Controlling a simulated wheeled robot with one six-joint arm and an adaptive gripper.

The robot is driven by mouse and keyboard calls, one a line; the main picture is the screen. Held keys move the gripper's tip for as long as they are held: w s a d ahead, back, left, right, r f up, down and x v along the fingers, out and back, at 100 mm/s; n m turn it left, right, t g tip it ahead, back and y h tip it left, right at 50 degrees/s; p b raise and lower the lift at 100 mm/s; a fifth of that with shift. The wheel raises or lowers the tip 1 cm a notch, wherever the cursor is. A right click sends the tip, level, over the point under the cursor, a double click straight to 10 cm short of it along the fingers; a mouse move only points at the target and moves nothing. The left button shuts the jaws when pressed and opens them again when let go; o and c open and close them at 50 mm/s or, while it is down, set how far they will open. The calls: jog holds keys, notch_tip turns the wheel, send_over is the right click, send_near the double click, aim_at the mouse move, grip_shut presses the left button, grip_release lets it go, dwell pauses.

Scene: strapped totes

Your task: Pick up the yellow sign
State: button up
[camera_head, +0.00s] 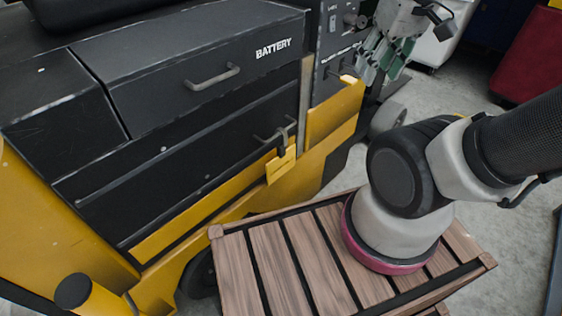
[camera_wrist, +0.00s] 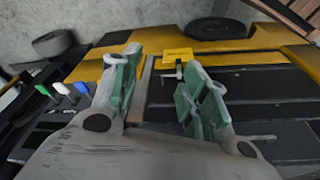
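A small yellow sign (camera_head: 281,166) hangs upright on the side of the yellow and black vehicle, below a dark latch or hook. In the wrist view the yellow sign (camera_wrist: 177,55) shows beyond and between my fingertips, slightly right of their middle. My gripper (camera_head: 383,65) is up and right of the sign in the head view, beside the vehicle's control panel. Its green-padded fingers (camera_wrist: 160,75) are spread apart, with nothing between them. The gripper and sign are apart.
The vehicle's black battery compartment (camera_head: 200,80) has protruding handles (camera_head: 212,78). A slatted wooden surface (camera_head: 270,262) lies below my arm. A red tote (camera_head: 528,55) and a white tote (camera_head: 437,45) stand at the upper right. Concrete floor (camera_head: 455,95) is clear between.

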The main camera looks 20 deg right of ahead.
jog(key=shift+o, duration=0.5)
jog(key=w+a+f+g, duration=0.3)
jog(key=w+a+f, duration=0.1)
jog(key=f, duration=0.4)
jog(key=shift+w, duration=0.35)
jog(key=m+t, duration=0.2)
jog(key=m, duration=1.1)
send_over(282, 131)
jog(key=shift+y, duration=0.3)
jog(key=f, duration=0.9)
jog(key=s+f, duration=0.1)
jog(key=f, duration=0.4)
jog(key=shift+d+f, duration=0.1)
jog(key=shift+d, duration=0.3)
jog(key=f, duration=0.2)
jog(key=w+f, duration=0.1)
jog(key=f, duration=0.2)
jog(key=a+f, duration=0.1)
jog(key=f, duration=0.1)
jog(key=shift+w+f, duration=0.15)
jog(key=shift+f, duration=0.15)
grip_shut()
jog(key=shift+r, duration=0.15)
